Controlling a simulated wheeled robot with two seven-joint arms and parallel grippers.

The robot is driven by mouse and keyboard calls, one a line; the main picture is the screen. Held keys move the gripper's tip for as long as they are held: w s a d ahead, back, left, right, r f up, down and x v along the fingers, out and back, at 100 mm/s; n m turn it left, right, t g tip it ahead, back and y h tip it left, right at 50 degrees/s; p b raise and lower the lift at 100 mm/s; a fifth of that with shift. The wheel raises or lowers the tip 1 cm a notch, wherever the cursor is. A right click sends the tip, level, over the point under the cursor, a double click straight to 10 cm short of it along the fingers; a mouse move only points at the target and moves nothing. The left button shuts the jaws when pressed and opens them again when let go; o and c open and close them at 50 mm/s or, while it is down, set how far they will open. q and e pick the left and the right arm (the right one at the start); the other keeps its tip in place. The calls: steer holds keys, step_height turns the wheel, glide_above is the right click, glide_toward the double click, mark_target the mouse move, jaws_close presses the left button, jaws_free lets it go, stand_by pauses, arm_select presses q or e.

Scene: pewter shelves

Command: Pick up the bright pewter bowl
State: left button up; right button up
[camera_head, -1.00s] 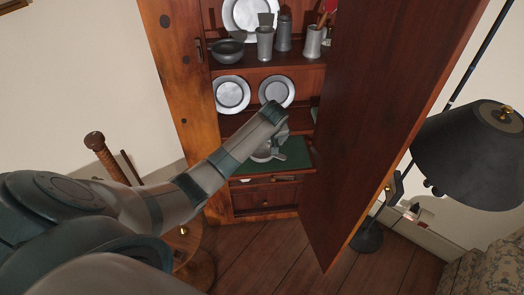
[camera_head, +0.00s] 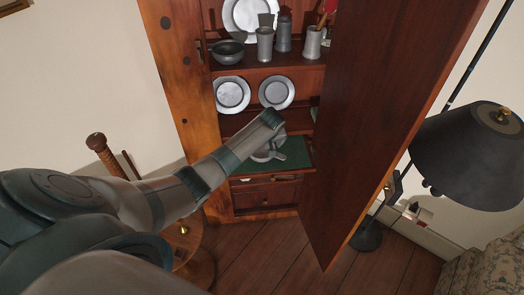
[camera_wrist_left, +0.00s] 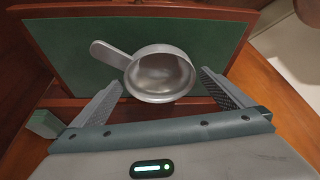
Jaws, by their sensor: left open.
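The bright pewter bowl (camera_wrist_left: 161,76) is round, shiny and shallow, with a flat handle pointing to the upper left in the left wrist view. It rests on a green surface (camera_wrist_left: 75,52) in the cupboard. In the head view the bowl (camera_head: 262,155) is partly hidden by my left arm and gripper. My left gripper (camera_head: 279,141) is open. In the left wrist view its fingers (camera_wrist_left: 160,84) stand on either side of the bowl's near rim, with a gap on each side. I cannot tell whether the fingertips reach down to the bowl's depth. My right gripper is not in view.
The open cupboard door (camera_head: 385,110) stands right of my arm. Two pewter plates (camera_head: 231,95) lean on the shelf above. A dark bowl (camera_head: 228,51) and pewter vessels (camera_head: 265,44) stand higher up. A black-shaded lamp (camera_head: 470,155) is at the right.

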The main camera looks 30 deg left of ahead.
arm_select(q)
steer(key=shift+x, duration=1.1)
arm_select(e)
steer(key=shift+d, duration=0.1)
arm_select(q)
steer(key=c, duration=1.1)
steer(key=shift+r, duration=0.15)
